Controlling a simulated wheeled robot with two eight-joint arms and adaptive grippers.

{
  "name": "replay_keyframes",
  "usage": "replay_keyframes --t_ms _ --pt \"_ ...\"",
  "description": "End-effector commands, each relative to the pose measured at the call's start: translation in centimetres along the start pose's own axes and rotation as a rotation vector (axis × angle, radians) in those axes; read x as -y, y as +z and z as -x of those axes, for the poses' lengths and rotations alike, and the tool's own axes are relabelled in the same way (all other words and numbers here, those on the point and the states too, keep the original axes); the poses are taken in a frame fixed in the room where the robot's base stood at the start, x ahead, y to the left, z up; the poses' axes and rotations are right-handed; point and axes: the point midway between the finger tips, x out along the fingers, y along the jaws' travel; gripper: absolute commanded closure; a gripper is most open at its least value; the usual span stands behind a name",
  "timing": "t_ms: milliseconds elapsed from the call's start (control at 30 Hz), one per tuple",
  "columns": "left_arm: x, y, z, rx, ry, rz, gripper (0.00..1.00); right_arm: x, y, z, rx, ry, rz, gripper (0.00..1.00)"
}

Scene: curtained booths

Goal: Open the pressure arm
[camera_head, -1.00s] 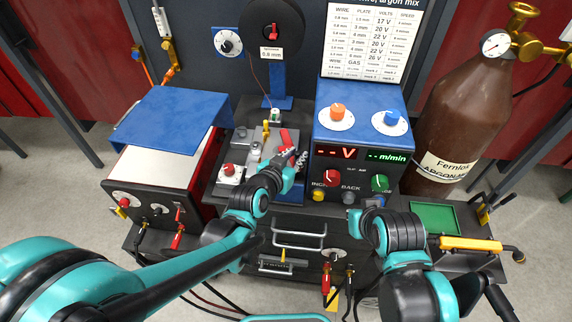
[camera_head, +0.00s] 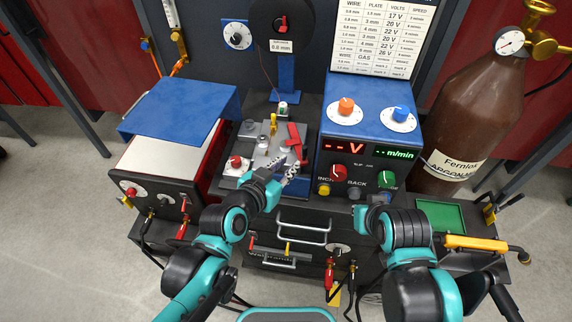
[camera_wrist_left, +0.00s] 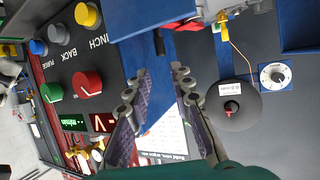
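The wire-feed unit (camera_head: 229,184) sits mid-view on the bench, with grey blocks, a yellow lever (camera_head: 273,124) and a red lever arm (camera_head: 296,141) at its right side. Which part is the pressure arm is not labelled. My left gripper (camera_head: 291,172) is just in front of the red lever's near end; contact cannot be told. In the left wrist view its fingers (camera_wrist_left: 158,72) are spread, with no object visible between them. My right gripper (camera_head: 360,211) is low in front of the control box, its fingers mostly hidden behind its own arm.
The blue control box (camera_head: 368,112) with knobs stands close right of the feeder. A white-sided box with a blue cover (camera_head: 180,106) stands left. A wire spool (camera_head: 281,25) is above, a brown gas cylinder (camera_head: 468,105) right. A green tray (camera_head: 441,216) and yellow-handled torch (camera_head: 473,243) lie front right.

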Motion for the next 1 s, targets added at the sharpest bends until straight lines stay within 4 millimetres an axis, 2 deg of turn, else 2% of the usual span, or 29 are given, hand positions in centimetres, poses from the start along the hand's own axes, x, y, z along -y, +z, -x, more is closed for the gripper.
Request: replay_keyframes --t_ms 100,200,267,367,700,1000 --pt "0.0 0.0 0.0 0.0 0.0 0.0 0.78 0.0 0.0 0.0 0.0 0.0 0.0 1.0" --pt "0.1 0.0 -0.1 0.005 0.001 0.017 1.0 0.0 -0.1 0.1 0.0 0.0 0.0 1.0" --pt "0.3 -0.1 -0.2 0.02 0.002 0.063 1.0 0.0 -0.2 0.2 0.0 0.0 0.0 1.0" --pt "1.1 -0.3 -0.6 0.069 0.005 0.23 1.0 0.0 -0.6 0.8 0.0 0.0 0.0 1.0" --pt "4.8 -0.8 -1.3 0.357 -0.067 1.23 1.0 0.0 -2.4 3.3 0.0 0.0 0.0 1.0" --pt "7.8 -2.0 0.1 0.615 -0.283 2.099 1.0 0.0 -3.8 5.4 0.0 0.0 0.0 1.0"
